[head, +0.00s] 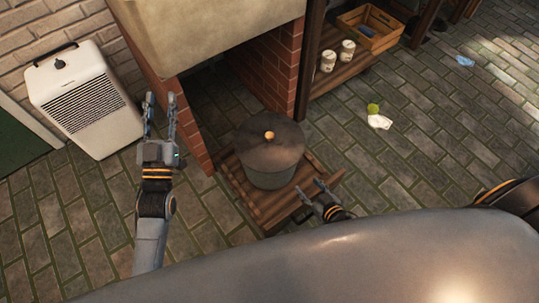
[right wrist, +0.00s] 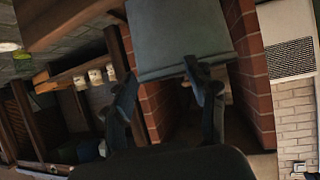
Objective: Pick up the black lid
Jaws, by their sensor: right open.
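The black lid (head: 252,149), a dark round disc with an orange-tan knob (head: 269,135), sits on a dark grey pot (head: 270,180). The pot stands on a low wooden slatted platform (head: 236,186). My left gripper (head: 161,98) is left of the pot, fingers apart and empty, pointing up the picture. My right gripper (head: 309,186) is just right of and below the pot, apart from the lid, with its fingers spread and empty.
A pale stone basin (head: 205,35) on brick pillars (head: 278,65) stands behind the pot. A white appliance (head: 82,98) is at the left. A shelf at the back holds white cans (head: 328,61) and a wooden crate (head: 371,34). Paved floor at the right is mostly clear.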

